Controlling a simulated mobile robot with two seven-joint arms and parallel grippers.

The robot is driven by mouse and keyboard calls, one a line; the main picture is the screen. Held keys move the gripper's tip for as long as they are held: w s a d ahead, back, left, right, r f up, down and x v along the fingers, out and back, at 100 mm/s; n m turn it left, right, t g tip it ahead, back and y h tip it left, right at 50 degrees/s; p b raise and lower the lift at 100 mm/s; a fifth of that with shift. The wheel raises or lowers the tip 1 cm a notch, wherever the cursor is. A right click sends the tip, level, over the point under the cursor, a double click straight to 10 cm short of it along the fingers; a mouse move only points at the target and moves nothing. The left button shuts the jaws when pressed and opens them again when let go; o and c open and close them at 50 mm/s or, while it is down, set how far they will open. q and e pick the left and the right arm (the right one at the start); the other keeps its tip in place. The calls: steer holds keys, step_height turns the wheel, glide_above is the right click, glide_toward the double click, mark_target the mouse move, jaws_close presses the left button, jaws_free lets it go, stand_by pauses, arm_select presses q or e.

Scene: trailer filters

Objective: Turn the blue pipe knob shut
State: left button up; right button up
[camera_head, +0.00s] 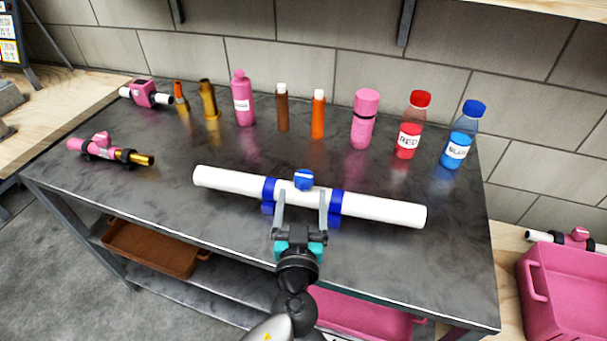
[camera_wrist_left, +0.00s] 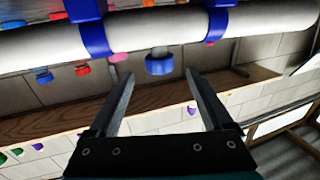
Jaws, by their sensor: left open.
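A white pipe (camera_head: 378,208) lies across the dark table, held by two blue clamps. The blue knob (camera_head: 304,179) stands on top of the pipe, between the clamps. In the wrist view the blue knob (camera_wrist_left: 159,66) sits on a short pale stem off the pipe (camera_wrist_left: 140,30). My left gripper (camera_head: 302,196) is open, with its fingers reaching toward the pipe from the front. In the wrist view the left gripper's fingertips (camera_wrist_left: 160,74) lie on either side of the knob, with gaps to it. Contact cannot be seen. My right gripper is not in view.
Several bottles stand along the back of the table, including a red-capped bottle (camera_head: 410,125) and a blue-capped bottle (camera_head: 463,135). A pink and gold fitting (camera_head: 105,149) lies at the left. A pink crate (camera_head: 565,290) stands at right. The table front right is clear.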

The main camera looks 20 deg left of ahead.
mark_target(303, 187)
arm_select(q)
steer(key=shift+p+x, duration=0.35)
steer(key=shift+x, duration=2.8)
jaws_close()
